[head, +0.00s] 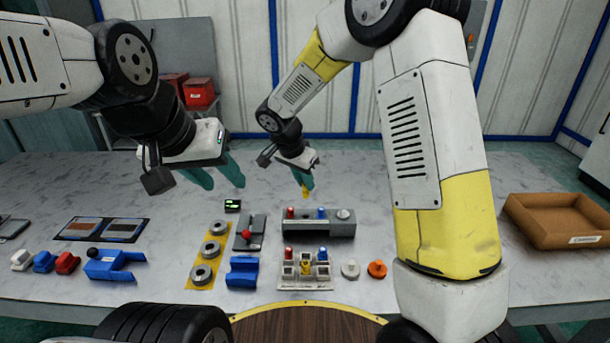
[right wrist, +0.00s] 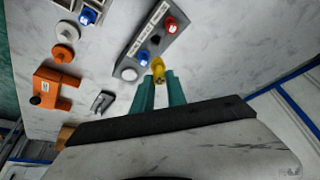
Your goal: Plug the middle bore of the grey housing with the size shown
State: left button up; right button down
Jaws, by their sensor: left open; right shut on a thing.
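The grey housing (head: 318,230) lies on the table, with a red plug (head: 291,213) and a blue plug (head: 322,213) standing in it and a pale round part at its right end. In the right wrist view, a dark open bore (right wrist: 155,40) shows between the two plugs. My right gripper (head: 305,184) is shut on a yellow plug (right wrist: 158,70), held above and behind the housing in the head view, apart from it. My left gripper (head: 218,178) is open and empty, up to the left. A small display (head: 232,205) glows green; its reading is too small to tell.
A white rack (head: 305,284) with red, yellow and blue pieces stands before the housing. Left are a lever block (head: 248,240), a yellow strip (head: 200,283) with rings and a blue cradle (head: 242,272). White (head: 350,269) and orange (head: 377,269) discs lie right. A brown tray (head: 555,222) is far right.

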jog(key=shift+w+f, duration=0.15)
jog(key=shift+f, duration=3.3)
jog(key=shift+f, duration=1.15)
dwell(2.3)
jog(key=c, duration=1.3)
grip_release()
jog(key=shift+o, duration=0.2)
